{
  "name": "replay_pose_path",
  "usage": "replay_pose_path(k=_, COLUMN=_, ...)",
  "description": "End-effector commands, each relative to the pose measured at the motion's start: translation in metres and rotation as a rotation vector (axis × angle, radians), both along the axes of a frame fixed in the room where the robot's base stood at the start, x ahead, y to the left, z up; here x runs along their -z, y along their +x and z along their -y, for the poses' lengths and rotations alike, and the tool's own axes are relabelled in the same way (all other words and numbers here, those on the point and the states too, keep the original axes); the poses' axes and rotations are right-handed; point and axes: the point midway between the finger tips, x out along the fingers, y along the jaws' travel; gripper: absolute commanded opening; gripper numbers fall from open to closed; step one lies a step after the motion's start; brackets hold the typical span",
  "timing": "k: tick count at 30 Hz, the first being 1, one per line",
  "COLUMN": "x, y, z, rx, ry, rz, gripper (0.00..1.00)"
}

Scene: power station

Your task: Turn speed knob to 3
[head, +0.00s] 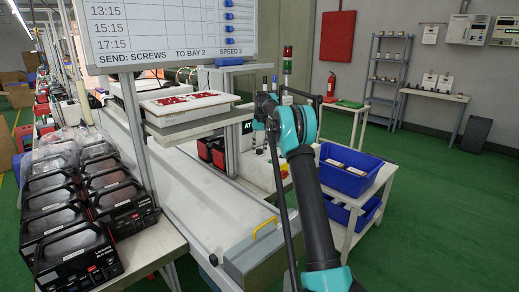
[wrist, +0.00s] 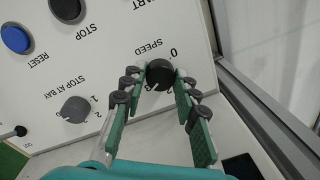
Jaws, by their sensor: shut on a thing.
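The speed knob (wrist: 160,75) is a round black knob on a pale control panel, seen upside down in the wrist view. The word SPEED and a 0 show beside it; the other marks are partly covered. My gripper (wrist: 162,78) has its two green-padded fingers on either side of the knob, shut on it. I cannot read which number the knob points to. In the head view my arm hides the gripper and the knob. The whiteboard (head: 170,30) reads "SEND: SCREWS TO BAY 2 SPEED 3".
On the panel are a grey STOP AT BAY knob (wrist: 75,109), a blue RESET button (wrist: 16,39) and a dark STOP button (wrist: 66,8). A metal frame post (wrist: 262,105) stands close to the gripper. Blue bins (head: 348,172) sit on a cart right of my arm.

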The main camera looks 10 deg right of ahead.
Motion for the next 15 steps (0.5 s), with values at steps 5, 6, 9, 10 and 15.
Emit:
replay_pose_path(k=5, x=-0.0003, y=0.0004, z=0.0005, rx=-0.025, ry=0.0, rz=0.001, gripper=0.01)
replay_pose_path(k=6, x=-0.0003, y=0.0004, z=0.0005, rx=-0.028, ry=0.0, rz=0.002, gripper=0.01)
replay_pose_path(k=9, x=-0.0003, y=0.0005, z=0.0005, rx=-0.031, ry=0.0, rz=0.001, gripper=0.01)
replay_pose_path(k=10, x=-0.0003, y=0.0005, z=0.0005, rx=-0.031, ry=0.0, rz=0.001, gripper=0.01)
replay_pose_path(k=15, x=-0.0003, y=0.0005, z=0.0005, rx=-0.03, ry=0.0, rz=0.002, gripper=0.01)
